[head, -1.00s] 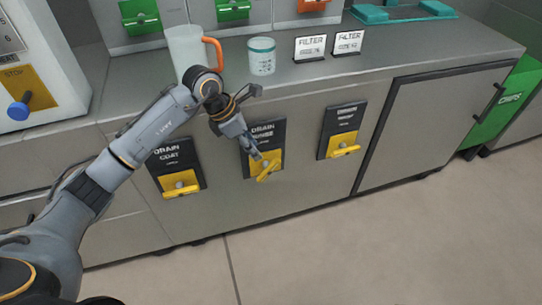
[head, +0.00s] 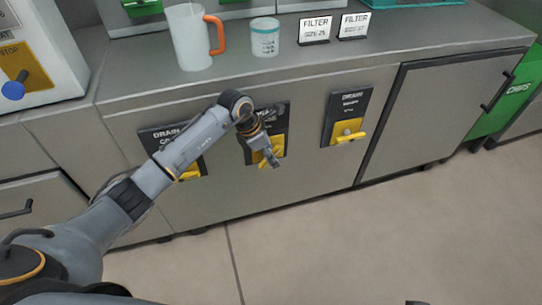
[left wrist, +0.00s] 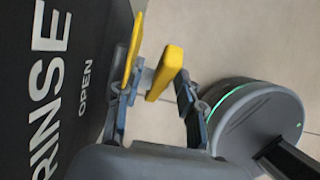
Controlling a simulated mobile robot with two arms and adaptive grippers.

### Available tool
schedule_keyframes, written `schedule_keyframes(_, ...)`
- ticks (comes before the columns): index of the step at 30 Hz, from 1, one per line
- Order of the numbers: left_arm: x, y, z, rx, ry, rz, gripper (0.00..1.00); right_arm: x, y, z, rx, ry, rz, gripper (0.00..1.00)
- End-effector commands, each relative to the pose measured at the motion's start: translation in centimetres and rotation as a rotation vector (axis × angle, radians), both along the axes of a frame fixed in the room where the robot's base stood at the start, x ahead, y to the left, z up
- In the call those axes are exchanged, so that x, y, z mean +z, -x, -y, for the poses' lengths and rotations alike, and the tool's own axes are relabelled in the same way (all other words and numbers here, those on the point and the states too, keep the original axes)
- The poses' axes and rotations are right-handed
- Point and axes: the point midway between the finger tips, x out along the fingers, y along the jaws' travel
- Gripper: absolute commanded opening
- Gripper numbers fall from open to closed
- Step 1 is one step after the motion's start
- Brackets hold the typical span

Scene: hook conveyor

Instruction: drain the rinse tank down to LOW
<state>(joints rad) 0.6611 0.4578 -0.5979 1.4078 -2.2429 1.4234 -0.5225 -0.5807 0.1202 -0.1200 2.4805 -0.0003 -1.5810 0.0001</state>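The rinse drain panel (head: 283,117) is the middle of three dark panels on the counter front. Its black plate shows RINSE and OPEN lettering in the left wrist view (left wrist: 48,90). Its yellow handle (left wrist: 166,72) stands out in front of a yellow backing plate (left wrist: 133,46). My left gripper (head: 272,162) is at this handle and partly hides it in the head view. In the left wrist view its fingers (left wrist: 153,88) are apart, one on each side of the handle; I cannot tell whether they touch it. My right gripper is not in view. No tank level shows.
The coat drain panel (head: 148,140) is to the left, partly behind my left arm. Another drain panel (head: 346,106) is to the right. A jug (head: 187,38), a white cup (head: 264,38) and two filter signs (head: 314,29) stand on the counter. The floor (head: 380,235) is clear.

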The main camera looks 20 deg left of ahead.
Motion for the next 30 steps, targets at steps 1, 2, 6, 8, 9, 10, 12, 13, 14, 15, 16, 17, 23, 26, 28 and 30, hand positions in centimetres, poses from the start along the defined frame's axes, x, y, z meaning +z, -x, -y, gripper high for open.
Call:
schedule_keyframes(1, -0.18, -0.04, 0.06, 0.000, 0.000, 0.000, 0.38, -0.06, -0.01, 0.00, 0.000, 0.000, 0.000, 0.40)
schedule_keyframes(2, -0.22, -0.06, 0.07, 0.000, 0.000, 0.000, 0.38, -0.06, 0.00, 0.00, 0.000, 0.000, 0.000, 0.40)
schedule_keyframes(6, -0.24, -0.07, 0.06, 0.000, -0.001, 0.001, 0.38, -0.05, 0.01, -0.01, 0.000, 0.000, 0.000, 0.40)
schedule_keyframes(8, -0.23, -0.06, 0.06, 0.000, -0.001, 0.001, 0.38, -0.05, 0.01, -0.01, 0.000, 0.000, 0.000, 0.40)
schedule_keyframes(9, -0.23, -0.06, 0.06, 0.000, -0.001, 0.001, 0.38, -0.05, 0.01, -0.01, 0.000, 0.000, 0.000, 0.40)
schedule_keyframes(10, -0.23, -0.06, 0.06, 0.000, -0.001, 0.001, 0.32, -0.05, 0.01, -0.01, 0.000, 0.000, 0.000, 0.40)
schedule_keyframes(12, -0.23, -0.06, 0.06, 0.000, -0.001, 0.001, 0.17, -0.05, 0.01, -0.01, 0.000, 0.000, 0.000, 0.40)
schedule_keyframes(13, -0.23, -0.06, 0.06, 0.000, -0.001, 0.001, 0.11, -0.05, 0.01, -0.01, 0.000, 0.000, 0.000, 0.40)
schedule_keyframes(14, -0.23, -0.06, 0.06, 0.000, -0.001, 0.001, 0.05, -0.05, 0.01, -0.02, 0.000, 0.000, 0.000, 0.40)
schedule_keyframes(15, -0.23, -0.06, 0.06, 0.000, -0.001, 0.001, 0.00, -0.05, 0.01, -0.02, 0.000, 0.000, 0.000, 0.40)
schedule_keyframes(16, -0.23, -0.06, 0.06, 0.000, -0.001, 0.001, 0.00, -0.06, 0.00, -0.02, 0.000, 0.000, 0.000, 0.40)
schedule_keyframes(17, -0.22, -0.06, 0.05, 0.000, -0.001, 0.001, 0.00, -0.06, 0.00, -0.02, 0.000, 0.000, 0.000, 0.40)
schedule_keyframes(23, -0.15, -0.09, 0.06, 0.000, -0.007, -0.004, 0.00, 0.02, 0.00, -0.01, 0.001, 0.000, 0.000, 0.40)
schedule_keyframes(26, -0.11, -0.10, 0.06, -0.001, -0.024, -0.015, 0.00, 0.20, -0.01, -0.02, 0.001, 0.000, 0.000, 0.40)
schedule_keyframes(28, -0.01, -0.16, 0.08, -0.001, -0.045, -0.027, 0.00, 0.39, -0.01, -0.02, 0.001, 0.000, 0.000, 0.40)
schedule_keyframes(30, 0.02, -0.20, 0.08, 0.000, -0.073, -0.046, 0.00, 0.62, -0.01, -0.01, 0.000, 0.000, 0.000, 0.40)
